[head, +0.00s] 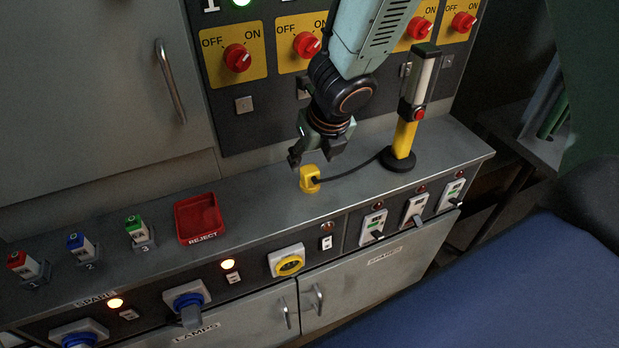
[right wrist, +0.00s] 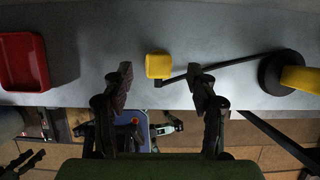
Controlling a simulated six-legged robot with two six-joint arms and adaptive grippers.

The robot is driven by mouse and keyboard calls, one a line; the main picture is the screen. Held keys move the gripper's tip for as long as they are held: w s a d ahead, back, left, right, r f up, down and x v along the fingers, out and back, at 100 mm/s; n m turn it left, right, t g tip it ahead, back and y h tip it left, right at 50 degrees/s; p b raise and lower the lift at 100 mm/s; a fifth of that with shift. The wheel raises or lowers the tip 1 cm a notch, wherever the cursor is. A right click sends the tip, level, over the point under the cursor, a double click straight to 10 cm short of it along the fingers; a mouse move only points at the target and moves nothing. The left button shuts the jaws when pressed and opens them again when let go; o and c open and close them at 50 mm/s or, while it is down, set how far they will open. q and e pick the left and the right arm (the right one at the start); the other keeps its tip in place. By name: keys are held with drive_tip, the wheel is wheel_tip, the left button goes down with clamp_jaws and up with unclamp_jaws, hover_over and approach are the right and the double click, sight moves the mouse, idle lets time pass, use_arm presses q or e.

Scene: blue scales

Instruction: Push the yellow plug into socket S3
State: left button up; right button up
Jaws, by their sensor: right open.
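The yellow plug (head: 309,178) stands on the grey bench top, its black cable running right to the base of a yellow post. It also shows in the right wrist view (right wrist: 158,66). My right gripper (head: 314,155) is open just above and behind the plug. In the right wrist view its two fingers (right wrist: 160,80) are apart, with the plug between and beyond them, not touched. A yellow round socket (head: 289,263) is on the sloped front panel below the plug; I cannot read an S3 label. A dark jaw-like part (right wrist: 22,162) at the lower left may be my left gripper.
A red REJECT tray (head: 199,217) is left of the plug. The yellow post (head: 404,138) stands on a black foot to the right. Blue sockets (head: 187,297) are further left on the panel.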

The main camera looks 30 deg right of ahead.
sight(310, 169)
drive_tip(key=shift+s+d, duration=0.1)
drive_tip(key=shift+s, duration=0.05)
drive_tip(key=shift+a+f+b, duration=0.2)
drive_tip(key=shift+f+b, duration=0.45)
drive_tip(key=shift+b, duration=0.05)
drive_tip(key=b+x, duration=0.2)
drive_tip(key=x, duration=0.2)
drive_tip(key=shift+r, duration=0.1)
drive_tip(key=c, duration=1.1)
